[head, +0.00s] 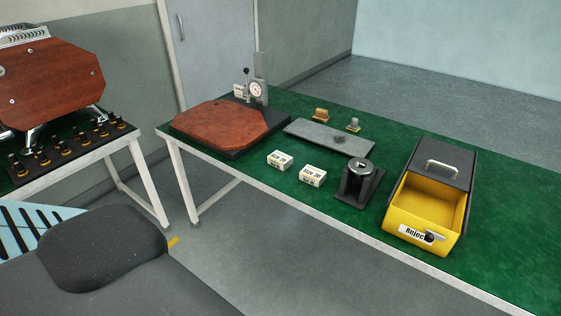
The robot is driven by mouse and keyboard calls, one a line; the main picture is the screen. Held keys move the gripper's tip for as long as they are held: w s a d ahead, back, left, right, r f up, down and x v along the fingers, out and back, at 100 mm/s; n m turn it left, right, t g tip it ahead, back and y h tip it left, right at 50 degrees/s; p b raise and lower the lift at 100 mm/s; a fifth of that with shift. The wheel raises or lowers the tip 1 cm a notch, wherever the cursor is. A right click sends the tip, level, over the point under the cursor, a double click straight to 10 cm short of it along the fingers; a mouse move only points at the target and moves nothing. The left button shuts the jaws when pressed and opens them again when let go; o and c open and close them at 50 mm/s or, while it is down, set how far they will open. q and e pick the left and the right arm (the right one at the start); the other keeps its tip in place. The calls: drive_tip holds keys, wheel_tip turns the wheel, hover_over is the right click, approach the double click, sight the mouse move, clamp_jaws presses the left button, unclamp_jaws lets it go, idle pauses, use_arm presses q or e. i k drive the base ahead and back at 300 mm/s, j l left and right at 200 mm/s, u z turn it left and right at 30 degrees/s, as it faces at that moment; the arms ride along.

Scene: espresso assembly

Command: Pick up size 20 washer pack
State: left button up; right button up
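Two small white boxes with printed labels lie on the green table top, near its front edge. The left box (279,160) has a label too small to read for certain; it may read size 20. The right box (312,175) has a label that looks like size 30. The boxes stand a little apart, with nothing on them. Neither of my grippers is in view.
Right of the boxes stand a dark cylindrical fixture (360,181) and a yellow reject bin (412,222). Behind them lie a grey plate (328,137) and a reddish-brown panel (220,124) beside a dial gauge (256,89). An espresso machine (50,73) stands on another table at left.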

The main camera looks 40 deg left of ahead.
sight(282, 160)
drive_tip(key=i+l+u, duration=0.2)
drive_tip(key=i+u, duration=0.15)
drive_tip(key=i+l+u, duration=0.4)
drive_tip(key=i+j, duration=0.05)
drive_tip(key=i, duration=0.05)
